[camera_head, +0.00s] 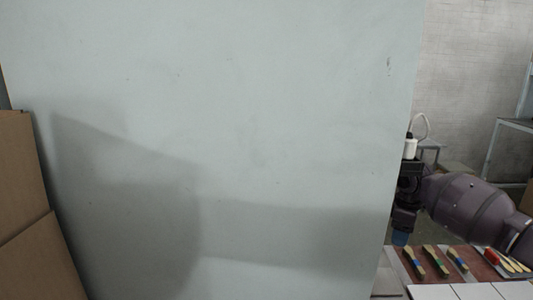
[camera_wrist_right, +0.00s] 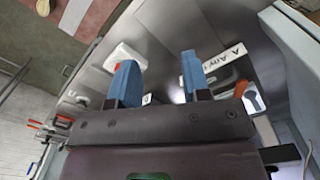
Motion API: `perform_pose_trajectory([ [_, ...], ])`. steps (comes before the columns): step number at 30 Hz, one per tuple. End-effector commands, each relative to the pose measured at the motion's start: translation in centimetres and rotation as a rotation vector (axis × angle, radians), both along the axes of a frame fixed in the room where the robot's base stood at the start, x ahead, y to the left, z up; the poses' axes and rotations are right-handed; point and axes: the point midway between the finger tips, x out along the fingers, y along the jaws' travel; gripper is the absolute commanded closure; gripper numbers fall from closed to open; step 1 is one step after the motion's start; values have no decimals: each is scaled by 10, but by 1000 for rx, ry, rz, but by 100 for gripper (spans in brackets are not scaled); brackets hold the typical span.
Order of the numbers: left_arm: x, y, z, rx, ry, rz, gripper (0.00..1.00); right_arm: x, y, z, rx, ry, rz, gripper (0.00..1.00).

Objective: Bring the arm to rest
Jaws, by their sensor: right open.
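My right arm comes in from the right edge in the head view. Its gripper (camera_head: 401,238) points down beside the edge of a large pale panel, above the far end of a table area. In the right wrist view my right gripper (camera_wrist_right: 158,78) shows two blue fingers spread apart with nothing between them. My left gripper is in neither view.
The pale panel (camera_head: 220,130) fills most of the head view. Brown cardboard (camera_head: 22,200) stands at the left. Several wooden pieces with coloured bands (camera_head: 436,262) lie below my right arm. A grey metal surface (camera_wrist_right: 160,35) with a lettered label (camera_wrist_right: 225,57) lies beyond the fingers.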

Motion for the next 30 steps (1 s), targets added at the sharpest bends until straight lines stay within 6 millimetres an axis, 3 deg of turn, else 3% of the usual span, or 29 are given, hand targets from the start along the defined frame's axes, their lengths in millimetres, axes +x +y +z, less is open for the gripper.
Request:
perform_pose_trajectory([
  [1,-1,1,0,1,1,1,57,-1,-18,8,-16,-8,-23,56],
  [5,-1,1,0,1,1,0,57,-4,-54,21,-52,-23,-68,56],
  [17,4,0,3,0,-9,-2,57,-34,-75,-66,-74,-138,-121,56],
  [24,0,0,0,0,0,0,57,-74,-95,-133,-86,-266,-163,56],
  [30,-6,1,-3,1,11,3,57,-117,-111,-177,-88,-384,-187,56],
])
